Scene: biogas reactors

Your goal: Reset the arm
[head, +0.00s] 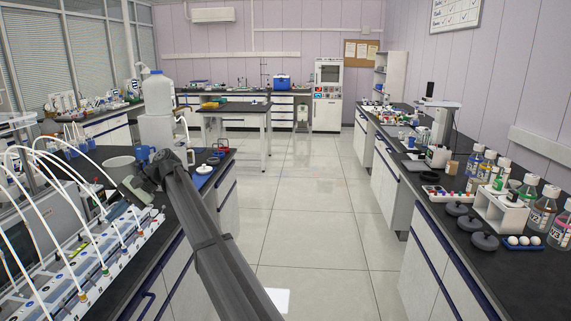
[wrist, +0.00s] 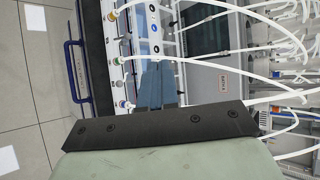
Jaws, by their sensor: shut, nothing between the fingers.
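In the wrist view, the blue fingers of my gripper (wrist: 151,46) lie side by side, shut, with nothing held. Behind them is the white reactor rack (wrist: 128,60) with coloured caps. Part of the rack is hidden behind my fingers and the dark gripper plate.
White tubes (head: 55,165) arch over the left bench close to my gripper. A grey-fronted device (wrist: 207,85) stands beside the rack. A large white jug (head: 157,92) stands behind my arm. The right bench (head: 430,180) carries bottles and racks. The tiled aisle (head: 305,200) is clear.

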